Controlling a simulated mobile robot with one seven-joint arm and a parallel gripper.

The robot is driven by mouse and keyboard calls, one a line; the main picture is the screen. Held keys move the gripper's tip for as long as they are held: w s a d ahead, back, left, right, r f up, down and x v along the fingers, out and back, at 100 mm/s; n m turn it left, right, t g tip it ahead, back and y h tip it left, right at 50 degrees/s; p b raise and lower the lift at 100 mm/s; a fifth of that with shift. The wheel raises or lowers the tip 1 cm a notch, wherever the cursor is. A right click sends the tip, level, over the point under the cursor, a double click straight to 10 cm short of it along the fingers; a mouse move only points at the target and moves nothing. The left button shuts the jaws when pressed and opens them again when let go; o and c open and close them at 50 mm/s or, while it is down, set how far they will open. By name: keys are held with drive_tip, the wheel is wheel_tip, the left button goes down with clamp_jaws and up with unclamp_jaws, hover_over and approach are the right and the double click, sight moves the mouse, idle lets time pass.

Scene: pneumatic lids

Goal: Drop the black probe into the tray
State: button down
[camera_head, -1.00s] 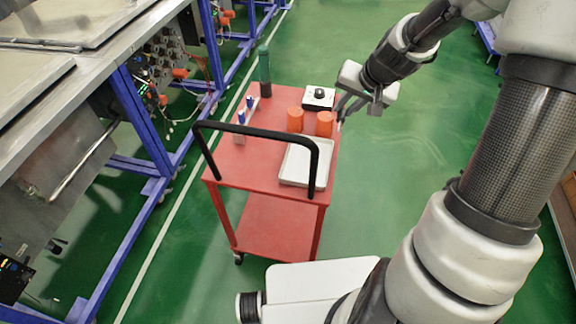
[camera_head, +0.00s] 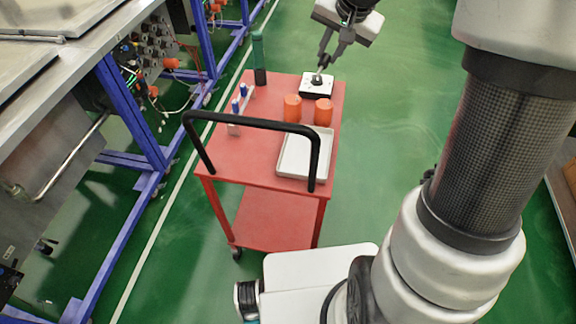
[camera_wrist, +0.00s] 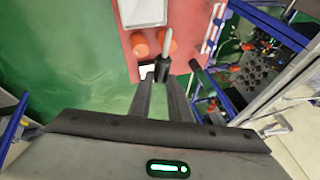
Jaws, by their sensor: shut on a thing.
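My gripper (camera_head: 323,62) is over the white box at the far end of the red cart. In the wrist view my gripper (camera_wrist: 163,82) is shut on the black probe (camera_wrist: 162,69), a slim piece with a dark body and a pale tip pointing away from the fingers. In the head view the probe is too small to make out clearly against the box's black knob. The shallow white tray (camera_head: 292,171) lies empty at the cart's near right; part of it shows in the wrist view (camera_wrist: 140,14).
Two orange cylinders (camera_head: 292,108) (camera_head: 323,112) stand between the white box (camera_head: 312,92) and the tray. A green bottle (camera_head: 258,52) and blue-topped items (camera_head: 236,106) stand on the left. A black handle (camera_head: 250,122) arches over the cart's near end.

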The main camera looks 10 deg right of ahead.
drive_tip(key=shift+f+b, duration=0.3)
drive_tip(key=shift+f, duration=0.55)
drive_tip(key=c, duration=1.6)
unclamp_jaws()
drive_tip(key=shift+o, duration=0.2)
drive_tip(key=v, duration=1.8)
drive_tip(key=s+a+f+n+p, duration=0.1)
drive_tip(key=s+a+n+p, duration=0.1)
drive_tip(key=s, duration=0.8)
drive_tip(key=s+a+f+n+h+p, duration=0.1)
drive_tip(key=s+a+f+n+p, duration=0.1)
drive_tip(key=s, duration=0.8)
drive_tip(key=shift+s+f+n+p, duration=0.2)
drive_tip(key=shift+s+n+p, duration=0.05)
drive_tip(key=shift+n+p, duration=0.65)
